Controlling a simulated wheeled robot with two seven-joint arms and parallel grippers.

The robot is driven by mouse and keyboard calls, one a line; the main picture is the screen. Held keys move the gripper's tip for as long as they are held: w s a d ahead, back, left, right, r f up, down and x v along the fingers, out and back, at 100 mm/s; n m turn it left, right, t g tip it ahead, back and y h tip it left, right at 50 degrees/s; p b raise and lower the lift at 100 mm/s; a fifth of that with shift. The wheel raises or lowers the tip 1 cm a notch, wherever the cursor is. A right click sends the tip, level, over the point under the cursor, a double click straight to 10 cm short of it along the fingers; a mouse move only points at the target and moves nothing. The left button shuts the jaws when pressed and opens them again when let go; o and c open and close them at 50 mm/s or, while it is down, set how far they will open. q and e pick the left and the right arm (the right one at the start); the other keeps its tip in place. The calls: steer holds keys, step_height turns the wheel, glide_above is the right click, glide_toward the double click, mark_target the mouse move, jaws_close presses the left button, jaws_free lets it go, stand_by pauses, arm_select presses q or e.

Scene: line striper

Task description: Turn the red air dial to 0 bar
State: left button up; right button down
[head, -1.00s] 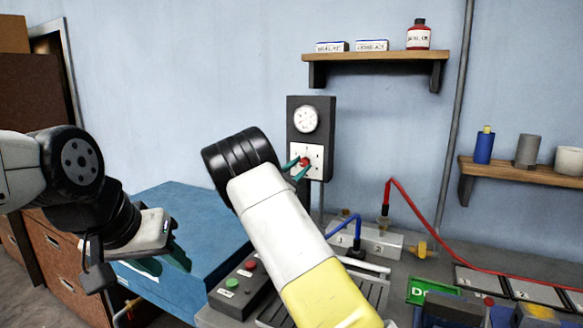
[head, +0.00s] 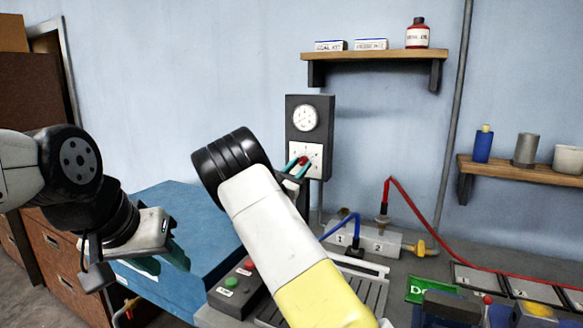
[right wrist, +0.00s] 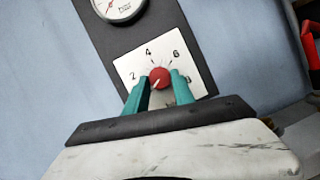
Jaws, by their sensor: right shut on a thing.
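The red air dial (right wrist: 159,77) sits on a white plate (right wrist: 128,66) marked 2, 4 and 6 in the right wrist view. Its white mark points down and to the left, toward the left finger; no 0 is visible there. In the head view the dial (head: 303,160) is small and partly covered by my fingers. My right gripper (right wrist: 160,85) has its teal fingers on both sides of the dial, shut on it. My left gripper (head: 163,262) hangs at the left over the blue chest, its teal fingers apart and empty.
A round gauge (head: 305,118) is above the dial on the dark panel (head: 325,110). A control box (head: 236,288) with red and green buttons, a blue hose (head: 338,227) and a red hose (head: 420,220) are below. A shelf (head: 375,56) is above.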

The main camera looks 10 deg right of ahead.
steer(key=c, duration=1.1)
jaws_free()
steer(key=shift+o, duration=0.2)
steer(key=v, duration=0.7)
steer(key=shift+s+a+f, duration=0.15)
steer(key=shift+s+a, duration=0.1)
steer(key=shift+a, duration=0.05)
